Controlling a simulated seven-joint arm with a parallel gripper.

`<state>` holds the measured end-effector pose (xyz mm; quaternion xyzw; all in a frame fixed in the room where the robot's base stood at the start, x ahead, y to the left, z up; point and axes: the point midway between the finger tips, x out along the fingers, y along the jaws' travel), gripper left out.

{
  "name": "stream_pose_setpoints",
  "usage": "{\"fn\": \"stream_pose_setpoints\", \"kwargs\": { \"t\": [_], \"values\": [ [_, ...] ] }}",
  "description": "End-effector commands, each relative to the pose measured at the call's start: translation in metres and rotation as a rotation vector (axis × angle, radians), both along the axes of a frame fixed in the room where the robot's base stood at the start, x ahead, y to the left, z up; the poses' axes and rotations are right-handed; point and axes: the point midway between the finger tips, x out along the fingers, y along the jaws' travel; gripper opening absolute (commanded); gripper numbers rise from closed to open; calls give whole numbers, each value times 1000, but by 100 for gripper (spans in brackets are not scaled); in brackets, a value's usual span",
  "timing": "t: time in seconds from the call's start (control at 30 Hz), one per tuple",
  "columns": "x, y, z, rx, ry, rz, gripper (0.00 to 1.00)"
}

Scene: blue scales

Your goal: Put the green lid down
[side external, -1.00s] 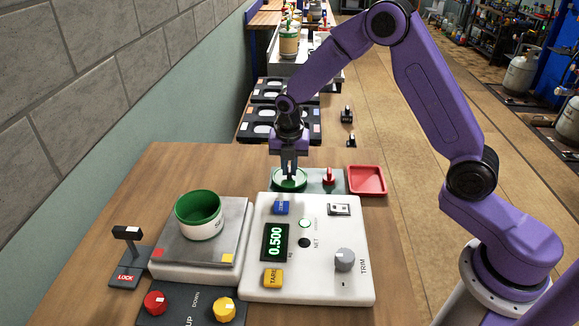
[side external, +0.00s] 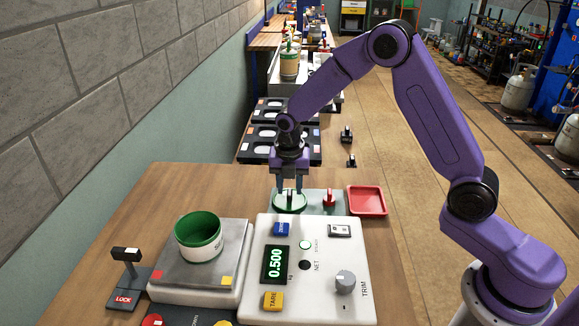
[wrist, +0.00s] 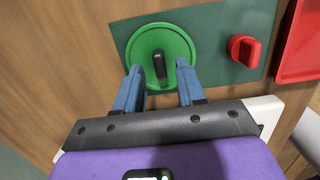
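The green lid (side external: 289,204) lies flat on a dark green mat (side external: 317,206) behind the scale's control panel. In the wrist view the lid (wrist: 160,54) shows a black handle standing up at its middle. My gripper (side external: 289,190) is just above the lid, its two fingers spread apart. In the wrist view the open gripper (wrist: 159,72) has one finger on each side of the handle, with gaps between, and holds nothing. A white and green open cup (side external: 199,237) stands on the scale's grey plate (side external: 183,278).
A red knob (side external: 328,198) stands on the mat to the right of the lid. A red tray (side external: 367,200) lies further right. The white control panel (side external: 340,290), reading 0.500, is in front. A lock lever (side external: 127,270) stands left of the scale.

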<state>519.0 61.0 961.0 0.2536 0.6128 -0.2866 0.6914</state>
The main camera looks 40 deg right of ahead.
Motion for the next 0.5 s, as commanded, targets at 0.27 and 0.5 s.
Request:
{"fn": "stream_pose_setpoints", "kwargs": {
  "t": [0.27, 0.5],
  "values": [
    [-4, 5, 56, 2, -6, 0, 39],
    [-8, 9, 94, 1, -3, 1, 39]
  ]
}}
